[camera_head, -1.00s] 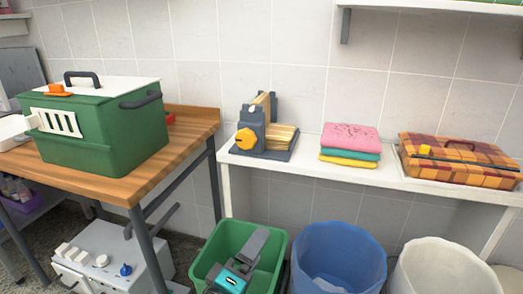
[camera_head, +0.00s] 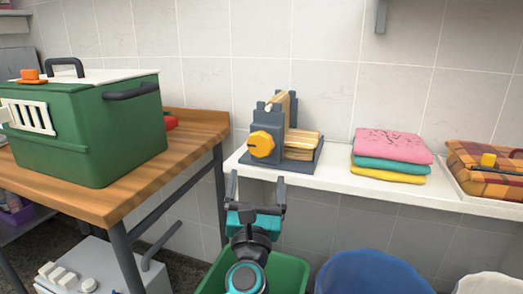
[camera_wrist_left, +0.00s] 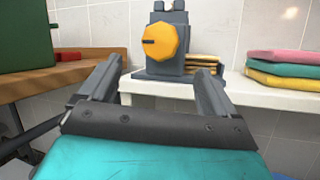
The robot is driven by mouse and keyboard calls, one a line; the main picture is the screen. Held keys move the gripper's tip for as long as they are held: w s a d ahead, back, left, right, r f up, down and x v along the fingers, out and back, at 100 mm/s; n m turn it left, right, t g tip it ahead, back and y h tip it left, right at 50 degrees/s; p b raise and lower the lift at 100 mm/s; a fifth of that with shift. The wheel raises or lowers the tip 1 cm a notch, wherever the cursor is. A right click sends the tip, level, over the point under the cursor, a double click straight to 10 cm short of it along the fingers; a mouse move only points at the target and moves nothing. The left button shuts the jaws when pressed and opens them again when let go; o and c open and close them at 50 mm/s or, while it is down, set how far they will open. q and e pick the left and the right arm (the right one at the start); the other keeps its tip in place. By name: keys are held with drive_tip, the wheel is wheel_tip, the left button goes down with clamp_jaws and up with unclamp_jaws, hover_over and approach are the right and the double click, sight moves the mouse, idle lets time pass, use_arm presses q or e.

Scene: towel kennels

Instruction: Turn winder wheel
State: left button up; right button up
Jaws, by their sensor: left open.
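The winder (camera_head: 278,122) is a grey device with a yellow strap, standing on a grey base on the white shelf. Its wheel (camera_head: 262,145) is a yellow-orange faceted knob with a dark mark, facing me. It also shows in the left wrist view (camera_wrist_left: 166,43), just beyond the fingers. My left gripper (camera_head: 258,190) is open and empty, below and in front of the wheel, apart from it. In the left wrist view its two fingers (camera_wrist_left: 160,82) point toward the winder, with the wheel above and between them. My right gripper is not in view.
A green pet carrier (camera_head: 90,125) stands on the wooden table (camera_head: 190,130) at left. Folded towels (camera_head: 390,155) and a plaid case (camera_head: 490,170) sit on the white shelf (camera_head: 340,180). Green (camera_head: 290,272) and blue (camera_head: 370,272) bins stand below. Air before the winder is clear.

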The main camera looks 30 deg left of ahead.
sight(260, 149)
use_arm(q)
drive_tip(key=p+x, duration=0.1)
drive_tip(key=x, duration=0.8)
drive_tip(key=shift+w+a+r, duration=0.1)
drive_tip(key=shift+w+a, duration=0.1)
drive_tip(key=shift+w, duration=0.15)
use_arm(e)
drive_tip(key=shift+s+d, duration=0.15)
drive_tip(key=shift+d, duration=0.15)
use_arm(q)
drive_tip(key=c, duration=1.1)
drive_tip(key=shift+o, duration=0.2)
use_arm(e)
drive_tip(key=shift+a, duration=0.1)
use_arm(q)
drive_tip(key=shift+m, duration=0.5)
